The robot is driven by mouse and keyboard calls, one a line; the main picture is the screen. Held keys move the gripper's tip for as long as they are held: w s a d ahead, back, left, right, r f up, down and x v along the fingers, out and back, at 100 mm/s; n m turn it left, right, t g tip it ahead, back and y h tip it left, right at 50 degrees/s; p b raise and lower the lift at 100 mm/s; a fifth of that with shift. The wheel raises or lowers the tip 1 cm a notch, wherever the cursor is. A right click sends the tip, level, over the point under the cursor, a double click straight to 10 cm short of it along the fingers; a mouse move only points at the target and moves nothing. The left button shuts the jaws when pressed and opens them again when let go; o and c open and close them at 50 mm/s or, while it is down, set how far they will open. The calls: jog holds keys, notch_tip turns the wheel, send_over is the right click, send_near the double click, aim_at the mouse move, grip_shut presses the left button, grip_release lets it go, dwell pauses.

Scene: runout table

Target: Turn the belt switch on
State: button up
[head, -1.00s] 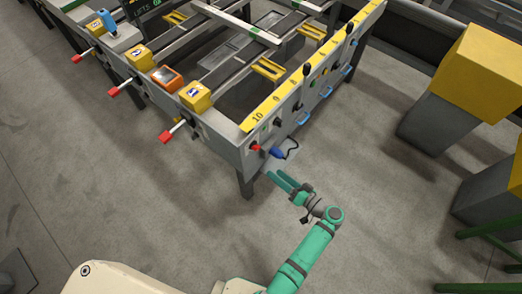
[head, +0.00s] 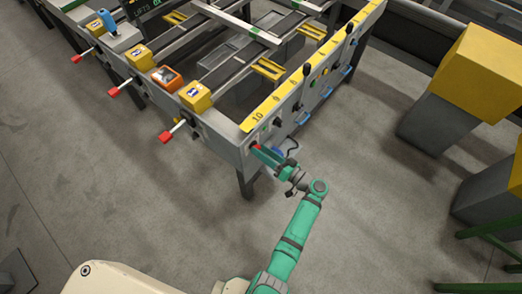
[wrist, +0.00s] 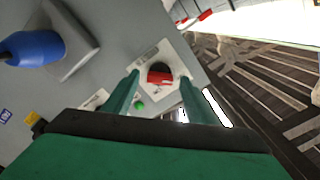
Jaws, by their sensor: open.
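The belt switch is a red rotary knob on a pale plate, set in the grey end panel of the table. In the wrist view the red switch (wrist: 160,74) lies ahead, between my two green fingers. In the head view the switch (head: 256,146) shows only as a small red spot at the fingertips. My gripper (head: 262,152) is open, its fingers pointing at the panel near the switch. In the wrist view my gripper (wrist: 158,88) has its fingers on either side of the knob. I cannot tell whether they touch it.
A blue knob or plug (wrist: 35,48) on a grey mount sits left of the switch in the wrist view. A green button or lamp (wrist: 140,105) is just below the switch. Red-tipped levers (head: 166,136) stick out from the table's left side. Open floor lies in front.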

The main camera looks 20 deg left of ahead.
jog(key=shift+w+a, duration=0.15)
jog(key=shift+a, duration=0.25)
jog(key=c, duration=1.1)
jog(key=shift+m, duration=9)
